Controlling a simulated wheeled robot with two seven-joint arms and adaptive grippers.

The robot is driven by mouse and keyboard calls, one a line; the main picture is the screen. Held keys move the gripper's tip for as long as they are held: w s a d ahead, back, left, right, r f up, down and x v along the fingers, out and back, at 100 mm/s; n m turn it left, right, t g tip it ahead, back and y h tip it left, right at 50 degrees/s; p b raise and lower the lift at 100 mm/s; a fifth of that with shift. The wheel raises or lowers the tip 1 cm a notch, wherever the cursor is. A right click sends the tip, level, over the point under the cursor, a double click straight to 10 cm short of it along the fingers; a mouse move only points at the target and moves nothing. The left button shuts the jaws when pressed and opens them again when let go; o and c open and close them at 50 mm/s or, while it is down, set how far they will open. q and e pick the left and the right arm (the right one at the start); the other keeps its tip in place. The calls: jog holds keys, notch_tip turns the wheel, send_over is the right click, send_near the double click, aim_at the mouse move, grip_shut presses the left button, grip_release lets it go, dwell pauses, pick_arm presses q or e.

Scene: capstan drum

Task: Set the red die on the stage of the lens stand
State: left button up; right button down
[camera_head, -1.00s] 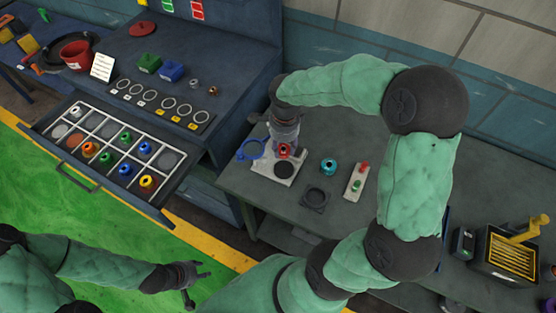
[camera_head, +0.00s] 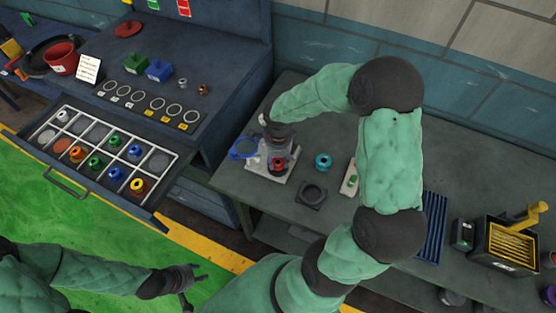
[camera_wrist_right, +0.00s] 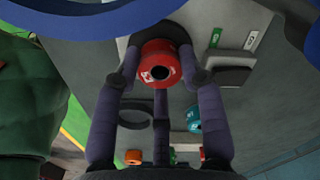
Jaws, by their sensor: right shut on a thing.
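My right gripper (camera_head: 277,161) is shut on the red die (camera_head: 279,164), a ring-like piece with a dark centre hole. The right wrist view shows the die (camera_wrist_right: 160,68) between the fingertips (camera_wrist_right: 164,77). The lens stand (camera_head: 252,163) has a pale base and a blue lens ring (camera_head: 243,148) on its left. The die is over the stand's dark round stage, which it mostly hides; I cannot tell whether they touch. My left gripper (camera_head: 194,282) is open and empty at lower left, away from the stand.
A teal die (camera_head: 323,161), a black ring plate (camera_head: 311,194) and a pale button strip (camera_head: 349,179) lie right of the stand. An open drawer (camera_head: 69,190) at left holds several coloured dice. The yellow-handled box (camera_head: 512,247) stands far right.

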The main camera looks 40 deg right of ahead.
aim_at(278, 162)
jog(key=shift+r, duration=0.1)
jog(key=c, duration=0.7)
grip_release()
jog(key=shift+c, duration=0.2)
notch_tip(278, 162, up, 12)
jog(key=p, duration=0.2)
